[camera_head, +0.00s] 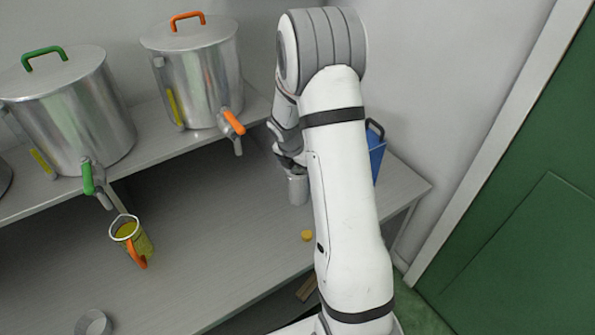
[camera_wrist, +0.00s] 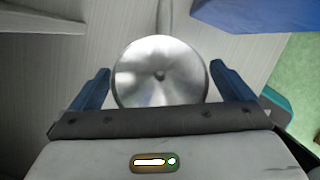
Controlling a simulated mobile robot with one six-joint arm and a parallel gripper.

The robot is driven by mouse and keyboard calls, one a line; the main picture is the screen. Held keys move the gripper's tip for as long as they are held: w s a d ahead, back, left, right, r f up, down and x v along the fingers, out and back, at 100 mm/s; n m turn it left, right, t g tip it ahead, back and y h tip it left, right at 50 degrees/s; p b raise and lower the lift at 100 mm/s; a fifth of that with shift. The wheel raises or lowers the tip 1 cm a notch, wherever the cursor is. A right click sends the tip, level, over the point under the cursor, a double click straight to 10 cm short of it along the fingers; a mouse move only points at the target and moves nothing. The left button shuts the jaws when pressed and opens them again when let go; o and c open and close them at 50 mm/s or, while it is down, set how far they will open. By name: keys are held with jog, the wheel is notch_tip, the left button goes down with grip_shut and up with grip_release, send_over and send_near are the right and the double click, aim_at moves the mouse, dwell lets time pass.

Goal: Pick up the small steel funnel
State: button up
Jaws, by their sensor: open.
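A round steel piece (camera_wrist: 160,72) lies between the two blue fingers of my gripper (camera_wrist: 159,68) in the wrist view, with a small dark spot at its centre. Gaps show between it and both fingers. In the head view my gripper (camera_head: 288,158) is open just above a steel cylinder-like piece (camera_head: 298,190) on the bench. My arm hides part of it, and I cannot tell whether it is a funnel or a lidded can. Another small round steel piece (camera_head: 93,323) with a pale rim lies at the bottom left; its shape is cut off by the frame edge.
A blue container (camera_head: 376,155) with a black handle stands right behind my arm. A small yellow disc (camera_head: 307,235) lies on the bench (camera_head: 215,225). A jug (camera_head: 140,243) with yellow contents stands left. Steel vats (camera_head: 200,75) with taps stand on the raised shelf. The bench middle is clear.

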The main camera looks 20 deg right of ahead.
jog(key=shift+r, duration=0.1)
jog(key=shift+c, duration=0.4)
jog(key=c, duration=1)
jog(key=shift+o, duration=0.2)
